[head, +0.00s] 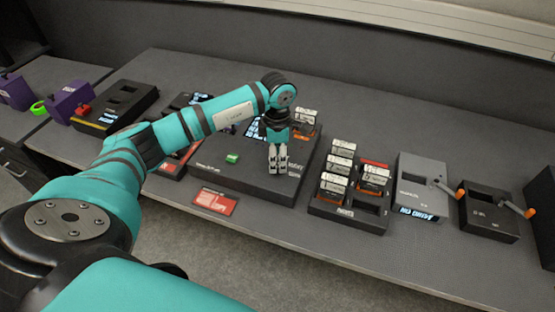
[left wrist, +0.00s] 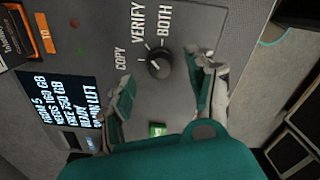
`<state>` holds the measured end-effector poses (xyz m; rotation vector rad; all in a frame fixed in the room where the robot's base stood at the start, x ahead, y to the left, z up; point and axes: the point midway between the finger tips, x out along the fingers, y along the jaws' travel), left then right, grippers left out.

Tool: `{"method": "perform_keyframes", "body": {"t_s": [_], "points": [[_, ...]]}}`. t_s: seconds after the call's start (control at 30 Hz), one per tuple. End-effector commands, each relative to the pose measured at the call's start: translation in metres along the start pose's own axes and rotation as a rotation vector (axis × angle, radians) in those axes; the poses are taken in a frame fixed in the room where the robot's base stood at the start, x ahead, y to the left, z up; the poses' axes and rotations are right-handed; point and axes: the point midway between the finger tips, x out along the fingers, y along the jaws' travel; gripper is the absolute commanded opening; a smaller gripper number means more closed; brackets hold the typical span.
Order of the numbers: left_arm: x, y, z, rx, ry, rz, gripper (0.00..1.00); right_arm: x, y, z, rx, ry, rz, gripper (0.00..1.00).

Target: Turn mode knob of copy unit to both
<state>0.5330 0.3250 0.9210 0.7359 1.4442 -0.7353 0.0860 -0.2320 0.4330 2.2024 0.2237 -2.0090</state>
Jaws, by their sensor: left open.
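The copy unit (head: 245,172) is a wide dark box in the middle of the bench, with a green button (head: 232,158) on top. Its mode knob (left wrist: 159,66) is a small round dark knob in the left wrist view, with COPY, VERIFY and BOTH printed around it. I cannot tell for sure which label it points at. My left gripper (head: 278,168) hangs fingers down over the unit and hides the knob in the head view. In the left wrist view its open fingers (left wrist: 160,82) stand on either side of the knob, apart from it. My right gripper is not in view.
A lit screen (left wrist: 74,100) and a drive with an orange label (left wrist: 22,35) are on the unit. A rack of drives (head: 347,213) stands to the right, then a grey unit with an orange-tipped lever (head: 422,178). A red card (head: 214,202) lies in front.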

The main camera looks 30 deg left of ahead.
Motion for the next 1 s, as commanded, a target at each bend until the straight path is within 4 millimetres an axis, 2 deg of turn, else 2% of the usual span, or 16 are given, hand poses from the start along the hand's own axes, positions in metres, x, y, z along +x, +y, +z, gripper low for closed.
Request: {"method": "perform_keyframes", "body": {"t_s": [0.2, 0.57, 1.0], "points": [[0.025, 0.000, 0.000, -0.001, 0.000, -0.001, 0.57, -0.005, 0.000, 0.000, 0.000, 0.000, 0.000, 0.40], [0.030, 0.000, 0.000, 0.000, -0.001, 0.000, 0.57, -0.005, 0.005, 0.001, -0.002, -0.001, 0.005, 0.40], [0.029, 0.000, 0.001, 0.000, -0.001, 0.000, 0.01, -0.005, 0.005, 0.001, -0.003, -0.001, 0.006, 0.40]]}}
